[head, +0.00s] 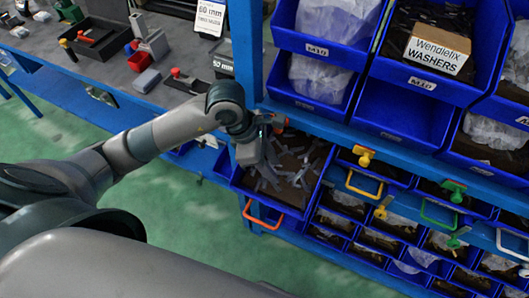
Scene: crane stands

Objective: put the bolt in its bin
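My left gripper (258,152) is over the left part of an open blue bin (236,184) with many loose grey metal pieces (292,172) in it. The gripper points down and is seen from behind and above, so its fingertips and anything between them are hard to make out. I cannot pick out a single bolt for sure, either in the gripper or among the loose pieces. A small orange-red part (279,120) shows just beyond the gripper. My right gripper is not in view.
Blue M10 bins (312,84) hold bagged parts above; one blue bin (402,125) looks empty. A "Wendlefix WASHERS" box (437,52) sits at upper right. Small drawers with coloured handles (362,185) fill the lower right. A grey bench (60,60) with tools is at left; green floor (185,215) is open below.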

